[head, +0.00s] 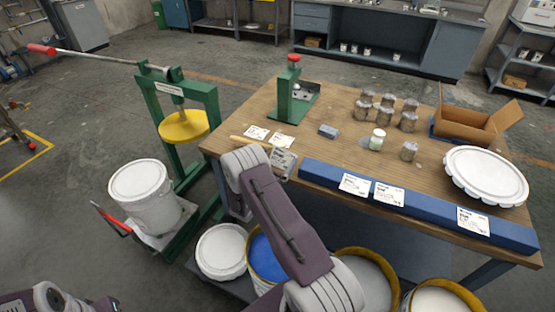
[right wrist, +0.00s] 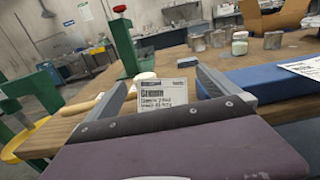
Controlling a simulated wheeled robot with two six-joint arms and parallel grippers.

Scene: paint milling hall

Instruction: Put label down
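My right gripper (head: 270,163) is at the table's near left edge. In the right wrist view its two fingers (right wrist: 160,80) stand wide apart. A white printed label (right wrist: 165,95), reading something like "Cream", shows between them with a gap on either side. It faces the camera; I cannot tell what it rests on. In the head view a label (head: 283,158) shows beside the gripper, partly hidden. My left gripper is not in view.
A blue bar (head: 430,208) with three labels runs along the table's front edge. A green press (head: 288,100), grey block (head: 328,131), several small jars (head: 387,102), a cardboard box (head: 470,127) and a white lid (head: 487,175) are on the table. Buckets (head: 221,250) stand below.

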